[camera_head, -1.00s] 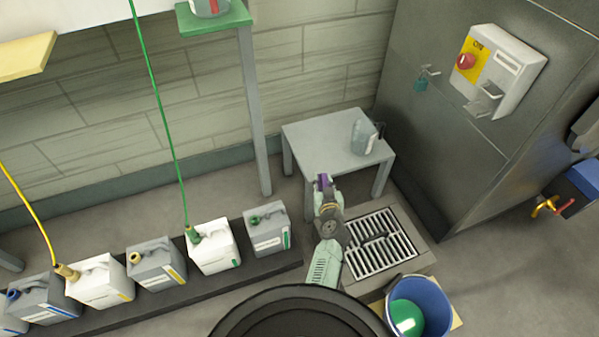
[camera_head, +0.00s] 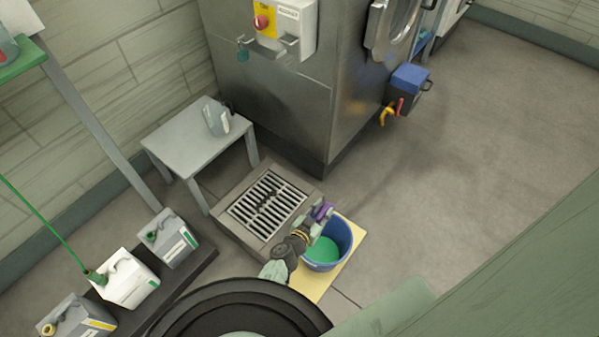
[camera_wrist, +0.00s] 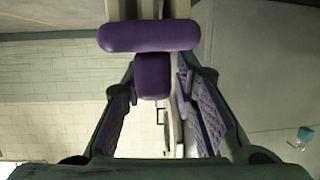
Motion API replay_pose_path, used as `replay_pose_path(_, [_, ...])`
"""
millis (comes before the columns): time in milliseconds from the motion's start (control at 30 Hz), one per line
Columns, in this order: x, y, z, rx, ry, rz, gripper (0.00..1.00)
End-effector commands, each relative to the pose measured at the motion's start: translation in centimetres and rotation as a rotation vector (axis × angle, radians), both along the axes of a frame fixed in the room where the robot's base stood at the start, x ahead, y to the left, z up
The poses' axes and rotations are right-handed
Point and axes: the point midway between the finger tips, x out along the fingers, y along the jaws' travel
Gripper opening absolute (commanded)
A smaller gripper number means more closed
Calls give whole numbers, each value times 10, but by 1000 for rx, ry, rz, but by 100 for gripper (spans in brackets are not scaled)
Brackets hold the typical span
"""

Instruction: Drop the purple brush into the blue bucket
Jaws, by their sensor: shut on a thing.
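The blue bucket (camera_head: 346,252) stands on a yellowish board, with something green inside it. My gripper (camera_head: 315,222) appears over the bucket's back left rim in the head view. It is shut on the purple brush (camera_head: 322,209), which shows at the fingertips. In the wrist view the purple brush (camera_wrist: 150,37) is a rounded bar with a smaller block between the two fingers of my gripper (camera_wrist: 156,85). The height of the brush above the bucket cannot be told.
A floor drain grate (camera_head: 268,205) lies left of the bucket. A small grey table (camera_head: 185,145) bears a jug (camera_head: 216,118). Several canisters (camera_head: 128,282) stand on a dark ledge at left. A metal machine (camera_head: 290,95) stands behind. Open floor (camera_head: 470,150) lies to the right.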

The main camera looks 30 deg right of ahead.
Motion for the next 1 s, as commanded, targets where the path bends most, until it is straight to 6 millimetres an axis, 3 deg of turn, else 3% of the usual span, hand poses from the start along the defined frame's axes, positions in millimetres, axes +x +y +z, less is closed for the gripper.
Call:
replay_pose_path(233, [-21, -11, -1, -5, -1, -101, 0])
replay_pose_path(800, [-21, -11, -56, -5, -1, -101, 0])
replay_pose_path(1000, [-21, -11, -60, -5, -1, -100, 0])
